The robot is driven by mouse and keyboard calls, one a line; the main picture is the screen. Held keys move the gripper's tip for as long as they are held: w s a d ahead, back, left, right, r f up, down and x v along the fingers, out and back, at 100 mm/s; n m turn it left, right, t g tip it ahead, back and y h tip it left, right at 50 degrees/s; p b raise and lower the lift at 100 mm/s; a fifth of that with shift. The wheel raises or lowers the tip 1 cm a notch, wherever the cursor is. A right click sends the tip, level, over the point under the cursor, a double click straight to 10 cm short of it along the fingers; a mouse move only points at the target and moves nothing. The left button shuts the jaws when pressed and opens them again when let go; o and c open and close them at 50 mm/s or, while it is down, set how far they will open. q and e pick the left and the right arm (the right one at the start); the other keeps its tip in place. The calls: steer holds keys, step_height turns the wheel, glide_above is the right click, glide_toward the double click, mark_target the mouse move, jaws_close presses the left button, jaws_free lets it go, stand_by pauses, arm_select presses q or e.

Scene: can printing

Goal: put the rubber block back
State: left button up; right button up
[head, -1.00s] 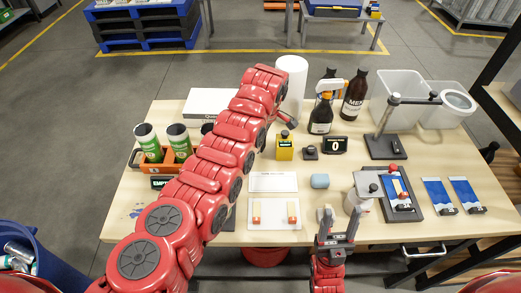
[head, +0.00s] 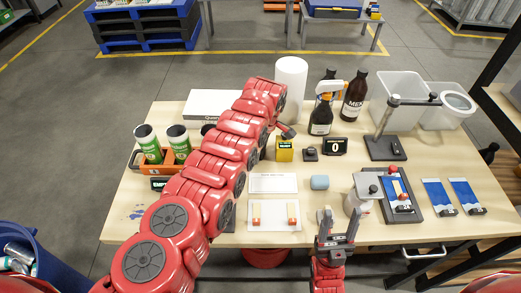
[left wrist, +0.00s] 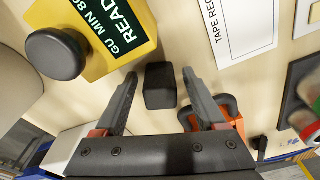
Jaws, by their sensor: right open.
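A black block (left wrist: 160,86) lies between the fingertips of my left gripper (left wrist: 160,80) in the left wrist view; it looks like the rubber block. A gap shows on each side, so the left gripper is open around it, not closed on it. The yellow device (left wrist: 92,35) with a black knob is beside the left finger. In the head view, my left arm hides the block and most of the left gripper, left of the yellow device (head: 284,149). My right gripper (head: 338,218) is open and empty at the table's front edge.
An orange-and-black item (left wrist: 218,110) is close to the right finger in the left wrist view.

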arm_select(q)
steer(key=shift+r, duration=0.4)
step_height(320, 180, up, 2)
steer(key=shift+d+r+p, duration=0.1)
steer(key=shift+r+p, duration=0.1)
steer(key=shift+p, duration=0.45)
step_height(320, 180, up, 9)
steer(key=d+b, duration=0.1)
steer(key=b, duration=0.2)
steer(key=shift+s, duration=0.3)
steer(key=shift+r, duration=0.1)
